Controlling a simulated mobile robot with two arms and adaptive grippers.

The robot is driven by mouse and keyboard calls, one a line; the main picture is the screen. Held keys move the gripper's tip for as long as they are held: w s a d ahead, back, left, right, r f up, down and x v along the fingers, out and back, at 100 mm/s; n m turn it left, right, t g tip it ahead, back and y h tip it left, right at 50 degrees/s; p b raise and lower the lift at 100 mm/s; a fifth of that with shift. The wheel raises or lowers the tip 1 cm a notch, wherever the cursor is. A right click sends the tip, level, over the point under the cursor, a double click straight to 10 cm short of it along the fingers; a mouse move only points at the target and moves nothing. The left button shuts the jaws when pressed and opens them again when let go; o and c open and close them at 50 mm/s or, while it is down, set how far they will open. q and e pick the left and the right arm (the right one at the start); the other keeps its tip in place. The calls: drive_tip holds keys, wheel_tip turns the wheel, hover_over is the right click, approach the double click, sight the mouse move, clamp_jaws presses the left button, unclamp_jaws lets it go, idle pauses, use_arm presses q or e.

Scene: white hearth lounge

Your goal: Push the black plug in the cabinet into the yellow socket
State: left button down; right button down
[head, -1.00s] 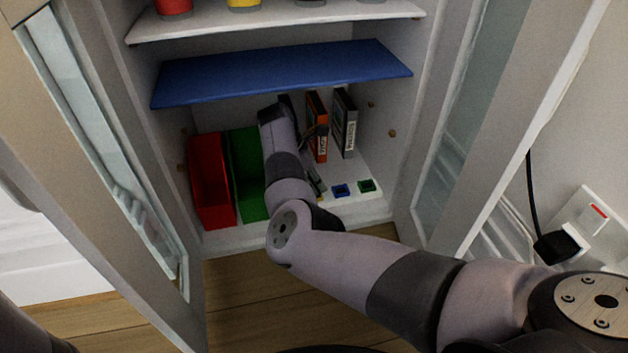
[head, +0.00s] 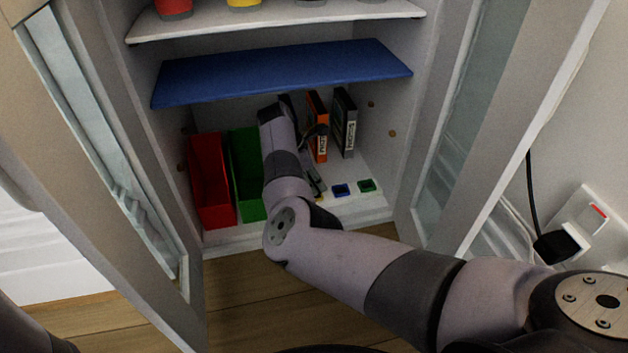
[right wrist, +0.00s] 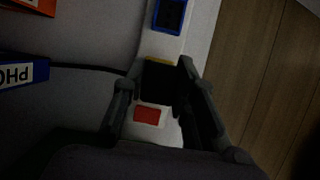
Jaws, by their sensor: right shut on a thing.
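In the right wrist view the black plug (right wrist: 158,80) lies between the two fingers of my right gripper (right wrist: 155,92), which is shut on it. A dark cable runs from it to the left. A thin edge of the yellow socket (right wrist: 160,60) shows along the plug's far side, and the plug covers the rest. I cannot tell how deep the plug sits. The white power strip (head: 348,198) lies on the cabinet floor. In the head view my right gripper (head: 316,182) is partly hidden by my arm, and the plug is hidden. My left gripper is not in view.
Blue (head: 341,190) and green (head: 367,185) sockets show on the strip, and a red switch (right wrist: 147,115) shows nearby. A red bin (head: 211,185) and a green bin (head: 247,150) stand left. Orange (head: 317,125) and dark (head: 344,125) binders stand behind. A blue shelf (head: 280,72) hangs above.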

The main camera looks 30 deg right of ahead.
drive_tip(key=shift+f, duration=0.95)
drive_tip(key=c, duration=1.2)
unclamp_jaws()
drive_tip(key=shift+r, duration=0.1)
drive_tip(key=shift+p+v, duration=1.7)
drive_tip(key=shift+v, duration=1.7)
drive_tip(key=shift+a, duration=0.1)
